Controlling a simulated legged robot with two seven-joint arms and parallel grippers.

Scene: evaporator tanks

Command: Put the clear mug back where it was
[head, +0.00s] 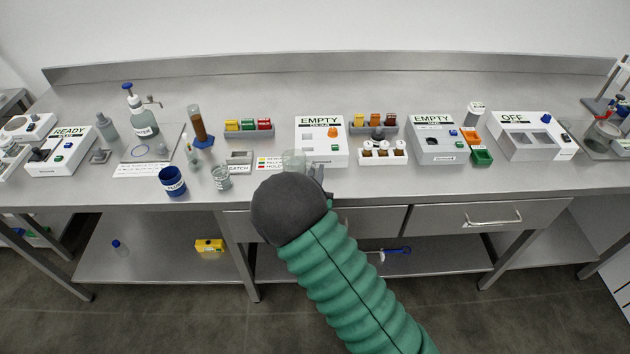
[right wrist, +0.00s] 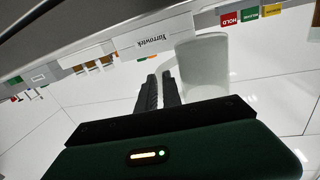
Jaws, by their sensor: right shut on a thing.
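The clear mug (head: 293,160) shows in the head view just beyond my dark wrist, in front of the white box labelled EMPTY COLOUR. In the right wrist view the mug (right wrist: 205,65) is a pale see-through cylinder at the fingertips. My right gripper (head: 317,173) is mostly hidden behind its own wrist in the head view. I cannot tell whether the mug touches the table. My left gripper is not in view.
A clear beaker (head: 221,178) and a blue cup (head: 173,182) stand near the front edge, left of the mug. The EMPTY COLOUR box (head: 320,152) and a white vial rack (head: 383,157) stand close by.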

